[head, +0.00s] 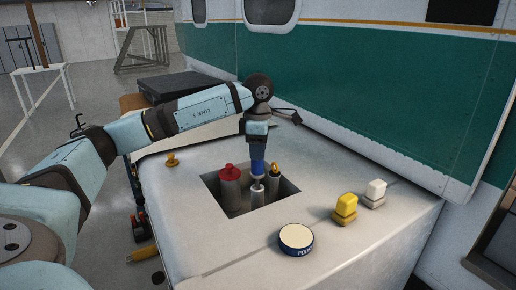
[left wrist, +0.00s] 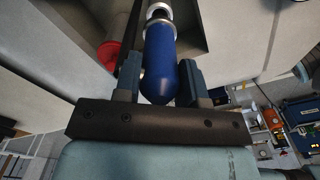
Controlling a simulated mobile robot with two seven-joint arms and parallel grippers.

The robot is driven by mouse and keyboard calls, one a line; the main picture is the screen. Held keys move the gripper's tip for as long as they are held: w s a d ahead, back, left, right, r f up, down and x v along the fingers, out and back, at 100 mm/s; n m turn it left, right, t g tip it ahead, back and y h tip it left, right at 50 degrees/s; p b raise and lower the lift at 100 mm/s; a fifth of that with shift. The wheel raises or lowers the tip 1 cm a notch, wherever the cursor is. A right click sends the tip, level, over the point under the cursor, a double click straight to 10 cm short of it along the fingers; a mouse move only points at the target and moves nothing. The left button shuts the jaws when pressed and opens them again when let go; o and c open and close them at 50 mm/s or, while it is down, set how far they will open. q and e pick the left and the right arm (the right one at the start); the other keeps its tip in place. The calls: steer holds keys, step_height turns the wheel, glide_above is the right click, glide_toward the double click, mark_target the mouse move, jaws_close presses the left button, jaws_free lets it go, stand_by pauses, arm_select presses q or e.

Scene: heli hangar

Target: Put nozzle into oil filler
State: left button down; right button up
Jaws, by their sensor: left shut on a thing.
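My left gripper (head: 257,148) points down over the square recess in the grey panel and is shut on the blue nozzle (head: 257,168). In the left wrist view the blue nozzle (left wrist: 160,62) sits between the two fingers (left wrist: 158,78), with a pale metal ring (left wrist: 159,13) at its far end. Below the nozzle stands a light metal neck (head: 257,193) in the recess, apparently the oil filler. The nozzle's lower end is lined up over it; I cannot tell whether it is inside or only touching. My right gripper is not in view.
A green-white fuselage (head: 350,90) rises behind.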

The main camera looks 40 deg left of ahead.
arm_select(q)
steer(key=shift+f+b, duration=0.5)
steer(key=shift+f, duration=0.3)
steer(key=shift+f+b, duration=0.6)
steer(key=shift+f, duration=0.4)
steer(key=shift+c, duration=0.7)
jaws_free()
steer(key=shift+r, duration=0.15)
steer(key=shift+r+p, duration=1.4)
steer(key=shift+r, duration=0.5)
steer(key=shift+r+p, duration=0.85)
steer(key=shift+r, duration=0.45)
steer(key=shift+r+p, duration=1.4)
steer(key=shift+r, duration=0.8)
steer(key=shift+f, duration=0.1)
